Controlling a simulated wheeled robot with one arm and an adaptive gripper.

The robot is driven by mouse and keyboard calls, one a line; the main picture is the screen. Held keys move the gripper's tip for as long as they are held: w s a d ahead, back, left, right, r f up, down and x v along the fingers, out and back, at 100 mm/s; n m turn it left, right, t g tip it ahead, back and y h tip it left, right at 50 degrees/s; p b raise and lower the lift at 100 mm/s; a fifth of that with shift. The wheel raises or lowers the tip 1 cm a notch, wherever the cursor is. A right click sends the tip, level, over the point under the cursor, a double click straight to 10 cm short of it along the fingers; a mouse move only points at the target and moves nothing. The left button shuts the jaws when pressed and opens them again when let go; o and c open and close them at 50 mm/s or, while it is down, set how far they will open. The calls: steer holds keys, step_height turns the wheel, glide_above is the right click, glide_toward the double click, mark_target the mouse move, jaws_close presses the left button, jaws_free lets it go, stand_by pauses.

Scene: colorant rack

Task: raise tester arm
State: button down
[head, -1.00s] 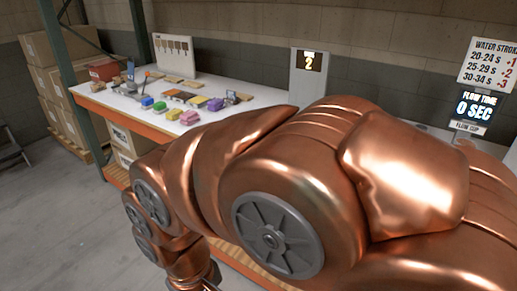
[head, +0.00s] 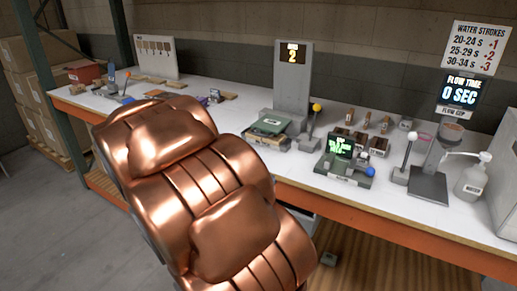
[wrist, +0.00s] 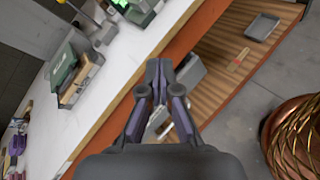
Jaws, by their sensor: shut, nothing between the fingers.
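In the head view a green-topped grey unit (head: 268,125) sits at the foot of a grey column (head: 291,85) whose display reads 2. A lever with a yellow knob (head: 316,107) stands beside it. A small device with a green screen (head: 341,146) and a blue knob is to its right. I cannot tell which part is the tester arm. The wrist view shows the green-topped unit (wrist: 72,68) at left and the green-screen device (wrist: 137,9) at top. My gripper (wrist: 159,66) is shut and empty, pointing over the bench's front edge. It is hidden behind my arm in the head view.
The bench (head: 300,172) has an orange front beam (head: 400,228). A lever with a white knob (head: 411,137), a flow cup stand (head: 430,182) and a pump bottle (head: 473,178) stand at right. A grey tray (wrist: 262,27) lies on the wooden lower shelf.

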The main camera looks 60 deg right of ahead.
steer(key=w+d+f+n+t+h+b, duration=0.1)
steer(key=w+d+f+n+t+h, duration=0.1)
steer(key=w+d+n, duration=0.4)
steer(key=w+d+f+n+t+h+b, duration=0.2)
steer(key=w+d+n, duration=0.4)
steer(key=w, duration=0.4)
steer(key=f+t+h, duration=0.1)
steer(key=t, duration=0.1)
steer(key=shift+w+d+t+h, duration=0.2)
steer(key=shift+d+t+h, duration=0.1)
steer(key=shift+h, duration=0.1)
steer(key=shift+f, duration=0.1)
steer(key=d+p, duration=0.1)
steer(key=d, duration=0.9)
steer(key=shift+w+p, duration=0.2)
steer(key=shift+p, duration=0.1)
steer(key=shift+r, duration=0.2)
